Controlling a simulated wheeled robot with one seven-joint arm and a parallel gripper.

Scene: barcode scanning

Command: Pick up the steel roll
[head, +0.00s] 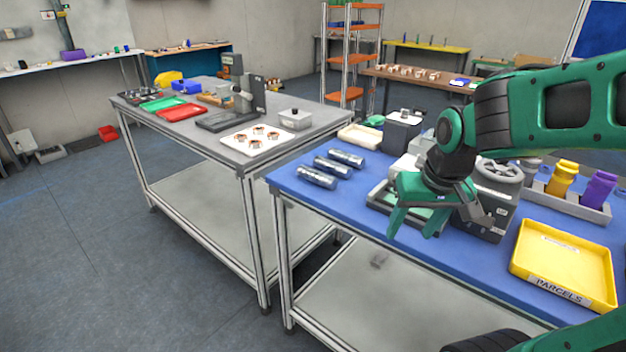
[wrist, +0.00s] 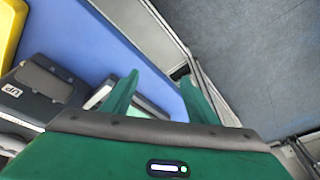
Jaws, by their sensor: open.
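Several steel rolls lie side by side near the left end of the blue table (head: 300,192). The nearest steel roll (head: 317,178), the middle one (head: 332,168) and the farthest one (head: 346,158) are shiny grey cylinders. My gripper (head: 415,226) is open and empty, above the table's front edge and to the right of the rolls. In the wrist view my gripper's green fingers (wrist: 155,98) are spread apart over the blue table (wrist: 130,50) and its edge. No steel roll shows in the wrist view.
A tray (head: 378,200) and a dark machine with a handwheel (head: 497,175) stand by my gripper. A yellow parcels tray (head: 562,262) lies at the right. A grey table (head: 215,150) with a white board of copper-coloured parts stands at the left.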

